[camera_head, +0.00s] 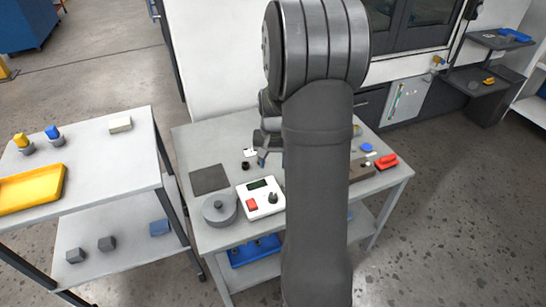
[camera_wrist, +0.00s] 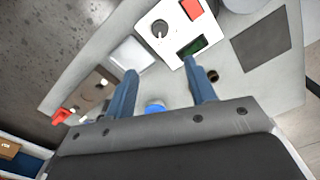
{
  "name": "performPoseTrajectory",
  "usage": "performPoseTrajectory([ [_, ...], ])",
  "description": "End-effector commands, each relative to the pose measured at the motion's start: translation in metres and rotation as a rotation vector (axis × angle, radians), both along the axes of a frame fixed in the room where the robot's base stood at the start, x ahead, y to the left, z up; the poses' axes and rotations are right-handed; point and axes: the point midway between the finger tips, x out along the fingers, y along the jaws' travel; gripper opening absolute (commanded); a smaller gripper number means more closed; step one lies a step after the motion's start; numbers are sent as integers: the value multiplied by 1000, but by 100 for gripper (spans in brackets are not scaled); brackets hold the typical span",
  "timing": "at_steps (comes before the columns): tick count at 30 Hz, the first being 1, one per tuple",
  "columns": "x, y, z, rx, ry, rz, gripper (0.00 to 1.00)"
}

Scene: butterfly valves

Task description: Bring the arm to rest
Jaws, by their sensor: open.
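My gripper (camera_head: 262,158) hangs over the middle of the grey table (camera_head: 215,240), partly hidden behind my arm in the head view. In the wrist view my gripper (camera_wrist: 160,68) has its two blue fingers spread wide apart with nothing held between them. The table surface shows below the fingertips. A blue round piece (camera_wrist: 155,106) lies on the table and shows low between the fingers. Two butterfly valves, one with a yellow handle (camera_head: 21,140) and one with a blue handle (camera_head: 53,132), stand on the left cart, away from my gripper.
A white control box (camera_head: 260,199), grey round part (camera_head: 220,210), dark mat (camera_head: 209,179) and small black cylinder (camera_head: 245,165) are on the table. A brown block (camera_head: 360,170) and red piece (camera_head: 386,161) lie right of my arm. A yellow tray (camera_head: 30,189) is on the cart.

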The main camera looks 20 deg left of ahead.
Motion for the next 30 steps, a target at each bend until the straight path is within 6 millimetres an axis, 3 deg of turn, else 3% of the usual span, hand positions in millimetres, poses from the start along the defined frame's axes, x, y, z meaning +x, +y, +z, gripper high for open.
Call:
performPoseTrajectory([
  [6, 0, 0, 15, 0, 0, 0, 50],
  [21, 0, 0, 14, 0, 1, 0, 50],
  [26, 0, 0, 3, -2, 3, 0, 50],
  [30, -1, -1, -19, -3, 5, 0, 50],
])
